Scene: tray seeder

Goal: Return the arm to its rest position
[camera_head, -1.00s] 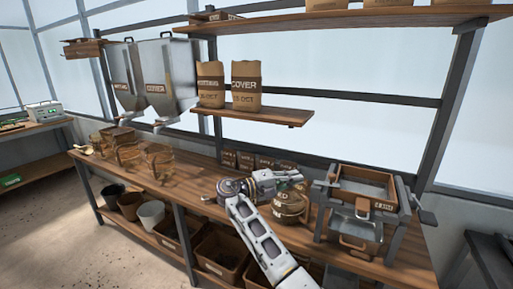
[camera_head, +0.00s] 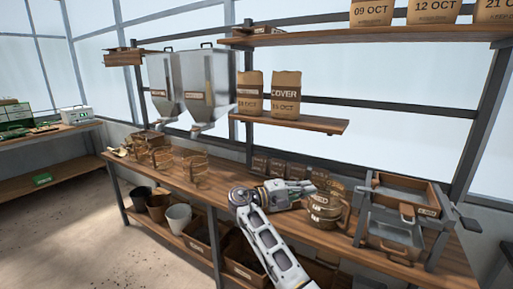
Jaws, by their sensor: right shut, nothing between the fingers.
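My right arm comes in from the bottom and bends at a round joint above the front of the wooden bench (camera_head: 215,185). My right gripper (camera_head: 308,187) points right, shut and empty, just left of a round brown labelled container (camera_head: 327,208). It overlaps the container's upper left in the picture; I cannot tell whether they touch. My left gripper is not in view.
A metal-framed seeder with wooden trays (camera_head: 405,193) stands at the bench's right end. Several brown scoops or jars (camera_head: 194,168) stand at the left. Two metal hoppers (camera_head: 207,88) and a shelf with bags (camera_head: 285,95) are above. Pots (camera_head: 179,217) stand below.

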